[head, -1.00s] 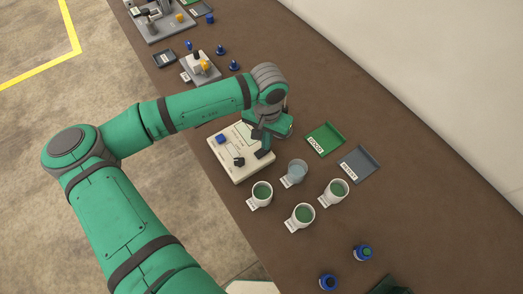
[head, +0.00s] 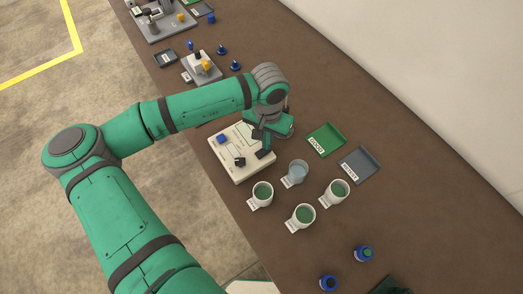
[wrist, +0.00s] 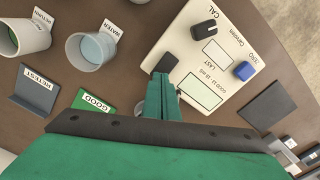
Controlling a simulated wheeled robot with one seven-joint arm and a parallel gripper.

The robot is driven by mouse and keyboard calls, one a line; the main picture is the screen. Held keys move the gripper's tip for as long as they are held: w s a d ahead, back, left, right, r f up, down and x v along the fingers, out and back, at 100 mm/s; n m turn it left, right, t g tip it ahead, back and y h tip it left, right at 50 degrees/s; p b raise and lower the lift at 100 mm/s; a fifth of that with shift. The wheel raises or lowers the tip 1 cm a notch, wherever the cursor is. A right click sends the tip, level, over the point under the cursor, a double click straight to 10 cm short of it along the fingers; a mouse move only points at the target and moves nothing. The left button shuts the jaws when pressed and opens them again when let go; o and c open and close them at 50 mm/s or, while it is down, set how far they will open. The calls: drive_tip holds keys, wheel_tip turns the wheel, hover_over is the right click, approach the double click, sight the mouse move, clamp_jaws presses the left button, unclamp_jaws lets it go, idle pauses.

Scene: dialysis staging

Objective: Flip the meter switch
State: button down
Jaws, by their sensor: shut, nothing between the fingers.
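The meter (head: 222,164) is a cream box on the brown table. In the wrist view the meter (wrist: 182,42) has a black CAL knob (wrist: 205,30), a blue ZERO button (wrist: 245,70) and two pale display windows. My gripper (wrist: 163,82) is shut and empty, its green fingers pointing at the meter's edge beside the displays. A small dark block (wrist: 166,62) shows right at the fingertips. I cannot tell whether it is the switch or part of the fingers, or whether they touch. In the head view my gripper (head: 263,146) is over the meter's right side.
A water cup (head: 296,173) and several white cups with green liquid stand right of and below the meter. A green GOOD tray (head: 325,139) and a grey RETEST tray (head: 358,165) lie to the right. Blue-capped bottles stand near the front.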

drive_tip(key=shift+s+d, duration=0.1)
drive_tip(key=shift+d, duration=0.05)
drive_tip(key=shift+f, duration=0.15)
drive_tip(key=shift+f, duration=0.65)
idle(0.6)
drive_tip(key=shift+r, duration=3.5)
